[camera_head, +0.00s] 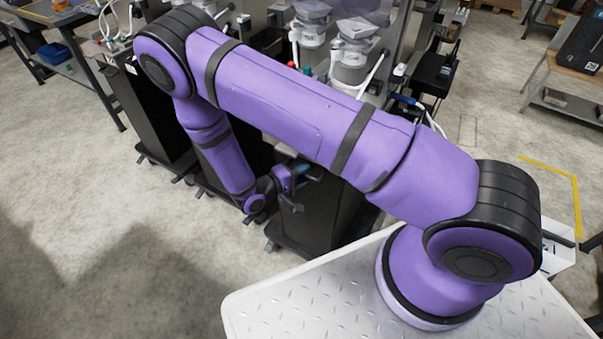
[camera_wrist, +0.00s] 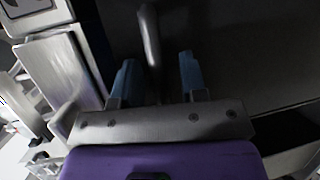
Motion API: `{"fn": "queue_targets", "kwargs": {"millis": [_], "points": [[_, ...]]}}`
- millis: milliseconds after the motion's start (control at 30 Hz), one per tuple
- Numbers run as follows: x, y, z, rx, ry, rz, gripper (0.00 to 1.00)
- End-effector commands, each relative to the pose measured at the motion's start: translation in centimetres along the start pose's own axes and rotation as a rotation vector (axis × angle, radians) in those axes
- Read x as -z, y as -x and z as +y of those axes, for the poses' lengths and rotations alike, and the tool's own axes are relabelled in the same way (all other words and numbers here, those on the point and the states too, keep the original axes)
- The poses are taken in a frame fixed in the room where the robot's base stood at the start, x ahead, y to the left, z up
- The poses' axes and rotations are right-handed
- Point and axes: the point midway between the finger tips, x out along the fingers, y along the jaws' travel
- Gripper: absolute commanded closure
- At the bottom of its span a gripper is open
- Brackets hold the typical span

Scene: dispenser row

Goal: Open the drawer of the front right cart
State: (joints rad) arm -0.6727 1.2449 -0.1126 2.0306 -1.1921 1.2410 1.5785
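The front right cart (camera_head: 318,222) is a dark box on casters, just left of my white platform in the head view. My arm covers its upper part. My gripper (camera_head: 306,172) is at the cart's upper part. In the wrist view my gripper (camera_wrist: 158,80) is open, with its two blue fingers well apart. A grey bar-shaped handle (camera_wrist: 150,35) runs between the fingertips, with visible gaps to both fingers. A dark flat panel (camera_wrist: 235,50), probably the drawer front, fills the right of that view. I cannot see any gap showing an open drawer.
Another black cart (camera_head: 155,115) stands further left, and one between is mostly behind my arm. A workbench (camera_head: 75,60) is at the upper left. The concrete floor (camera_head: 90,200) at left front is clear.

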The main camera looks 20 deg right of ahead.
Motion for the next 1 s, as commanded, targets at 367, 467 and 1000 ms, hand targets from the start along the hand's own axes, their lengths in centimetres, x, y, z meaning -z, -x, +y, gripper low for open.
{"fn": "queue_targets", "kwargs": {"millis": [367,467,1000], "points": [[0.0,0.0,0.0,0.001,0.0,0.0,1.0],[0.0,0.1,0.0,0.001,0.0,0.0,1.0],[-3.2,8.1,-1.8,0.002,0.001,0.006,1.0]]}}
